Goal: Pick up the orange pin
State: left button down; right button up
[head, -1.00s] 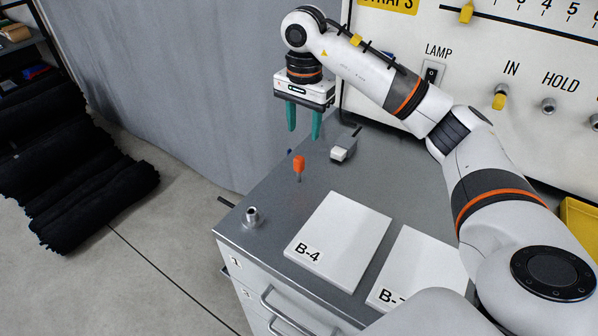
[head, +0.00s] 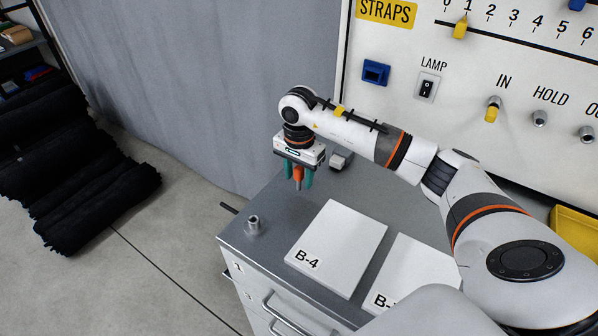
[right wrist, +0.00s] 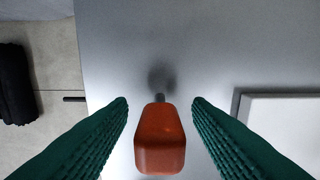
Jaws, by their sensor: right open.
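The orange pin (head: 298,174) stands upright on the grey cabinet top, its thick orange head up and its thin grey shaft down. It also shows in the right wrist view (right wrist: 160,139), between the two green fingers. My right gripper (head: 298,178) points down over the pin with one finger on each side of its head. The right wrist view shows the right gripper (right wrist: 160,104) open, with a gap between each finger and the head. My left gripper is not in view.
A metal socket (head: 254,225) stands near the cabinet's left edge. White plate B-4 (head: 338,247) and a second white plate (head: 418,272) lie in front. A small white-topped block (head: 341,160) sits behind the gripper. The control panel (head: 470,75) rises behind.

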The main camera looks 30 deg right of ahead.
jog(key=shift+c, duration=0.5)
grip_shut()
